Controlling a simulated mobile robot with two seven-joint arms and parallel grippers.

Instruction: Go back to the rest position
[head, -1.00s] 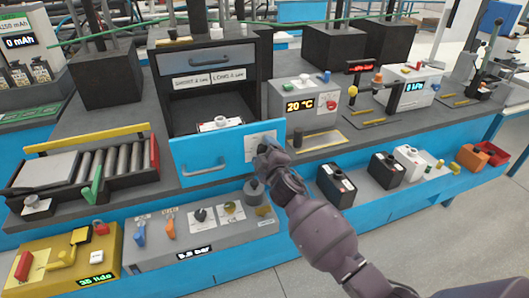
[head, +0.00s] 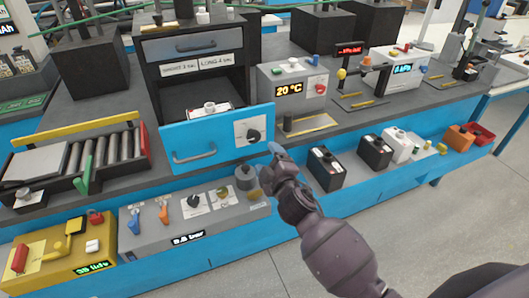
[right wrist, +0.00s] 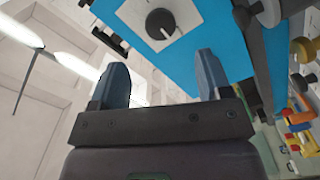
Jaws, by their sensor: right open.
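My right gripper (head: 272,160) is in front of the right end of the blue drawer front (head: 190,150), close to its lower right corner. In the right wrist view its two fingers (right wrist: 163,85) stand apart with nothing between them. A black round knob (head: 253,136) on a white plate sits on the drawer front. The knob also shows beyond the fingers in the right wrist view (right wrist: 160,23), apart from them. My left gripper is not in view.
The blue drawer sticks out of a dark cabinet (head: 150,75). Below it is a grey panel (head: 150,240) with knobs and levers. Black boxes (head: 325,168) and a white box (head: 398,143) stand on the lower shelf to the right. Open floor (head: 430,210) lies in front.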

